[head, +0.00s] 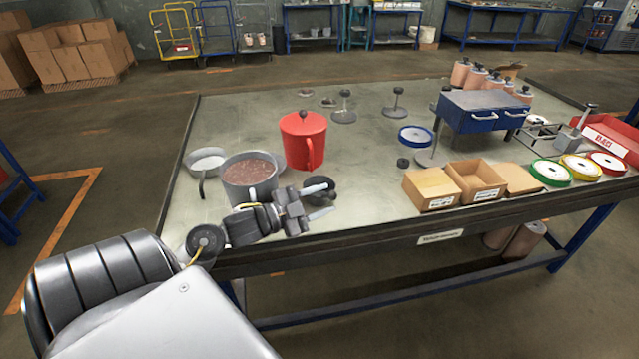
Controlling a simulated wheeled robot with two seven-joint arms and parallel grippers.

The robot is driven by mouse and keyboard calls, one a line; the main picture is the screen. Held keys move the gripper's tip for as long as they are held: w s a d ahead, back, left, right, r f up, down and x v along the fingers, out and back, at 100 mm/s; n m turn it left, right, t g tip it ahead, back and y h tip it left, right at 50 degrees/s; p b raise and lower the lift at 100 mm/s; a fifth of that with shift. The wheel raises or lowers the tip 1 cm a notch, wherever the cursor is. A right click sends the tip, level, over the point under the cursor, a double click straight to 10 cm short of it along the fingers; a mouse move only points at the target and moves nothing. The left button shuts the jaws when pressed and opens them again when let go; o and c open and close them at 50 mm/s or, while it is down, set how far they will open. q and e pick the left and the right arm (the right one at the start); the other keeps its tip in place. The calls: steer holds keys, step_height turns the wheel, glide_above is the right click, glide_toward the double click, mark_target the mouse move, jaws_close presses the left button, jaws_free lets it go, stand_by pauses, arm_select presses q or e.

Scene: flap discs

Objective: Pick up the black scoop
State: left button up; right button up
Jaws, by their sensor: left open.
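A black rounded object (327,197), which looks like the black scoop, lies on the table (370,170) near its front edge, right of the grey pot. Its shape is partly hidden by my fingers. My left gripper (328,199) is open, with its two pale fingertips pointing right, over or beside this black object. I cannot tell whether they touch it. A grey pot (233,190) filled with brown grains stands just behind my left wrist. My right gripper is not in view.
A red lidded jug (303,141) stands behind the gripper. A shallow grey pan (207,160) is at the left. Cardboard boxes (431,188), a blue drawer unit (482,113) and coloured discs (551,172) fill the right.

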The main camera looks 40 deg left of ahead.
arm_select(q)
steer(key=p+x, duration=0.1)
steer(key=x, duration=0.3)
steer(key=shift+w+d+r, duration=0.1)
steer(key=shift+w+d, duration=0.05)
steer(key=shift+w, duration=0.2)
jaws_close()
